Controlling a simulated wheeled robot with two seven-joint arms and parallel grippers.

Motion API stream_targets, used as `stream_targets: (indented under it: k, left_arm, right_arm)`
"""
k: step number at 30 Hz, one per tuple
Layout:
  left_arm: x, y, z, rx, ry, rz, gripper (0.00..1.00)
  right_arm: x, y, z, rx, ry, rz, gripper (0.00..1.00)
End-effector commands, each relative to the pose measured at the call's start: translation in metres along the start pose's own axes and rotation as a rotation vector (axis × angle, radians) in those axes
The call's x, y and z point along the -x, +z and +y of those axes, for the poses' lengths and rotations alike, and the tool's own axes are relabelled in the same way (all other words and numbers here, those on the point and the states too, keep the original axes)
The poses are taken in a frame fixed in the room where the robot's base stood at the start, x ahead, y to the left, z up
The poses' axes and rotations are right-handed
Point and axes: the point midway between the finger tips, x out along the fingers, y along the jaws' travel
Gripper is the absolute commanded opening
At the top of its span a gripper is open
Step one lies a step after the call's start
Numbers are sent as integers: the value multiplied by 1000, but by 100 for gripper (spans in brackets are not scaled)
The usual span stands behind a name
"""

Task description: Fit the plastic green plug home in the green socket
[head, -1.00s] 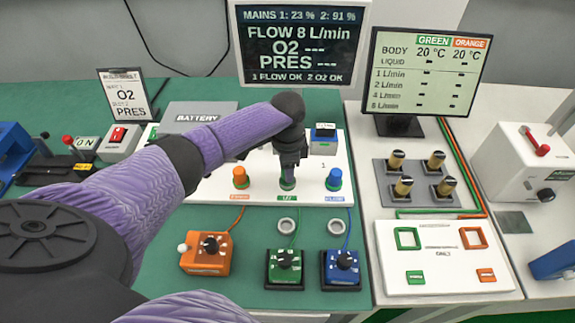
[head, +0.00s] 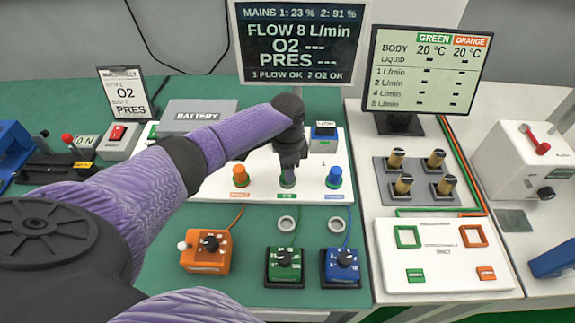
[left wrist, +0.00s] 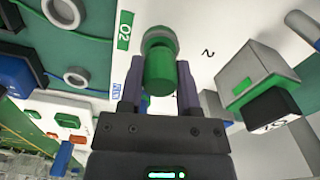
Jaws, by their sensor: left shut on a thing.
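The green plug (left wrist: 160,72) is a green cylinder between the two fingers of my left gripper (left wrist: 160,85) in the left wrist view. Its far end meets a grey-green ring (left wrist: 160,40), apparently the green socket, beside a green O2 label. The two look in line; I cannot tell how deep the plug sits. In the head view my left gripper (head: 288,170) points down at the middle position of the white panel (head: 212,192), with a little green (head: 288,182) showing under its fingers. My right gripper is not in view.
An orange plug (head: 240,176) and a blue plug (head: 334,177) stand close on either side. A grey battery box (head: 197,112) and a small blue-topped box (head: 323,140) are behind. Orange, green and blue dial boxes (head: 284,266) stand in front.

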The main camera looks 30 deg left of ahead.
Motion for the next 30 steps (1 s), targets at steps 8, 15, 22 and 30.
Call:
stream_targets:
  k: [8,15,22,30]
  left_arm:
    - [-8,0,0,0,1,0,0]
    - [-14,0,0,0,1,-1,0]
    - [-13,0,0,0,1,0,83]
    - [-4,0,0,0,-1,1,83]
  right_arm:
    - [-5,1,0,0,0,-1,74]
    - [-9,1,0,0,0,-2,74]
    - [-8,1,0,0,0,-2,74]
    - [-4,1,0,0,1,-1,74]
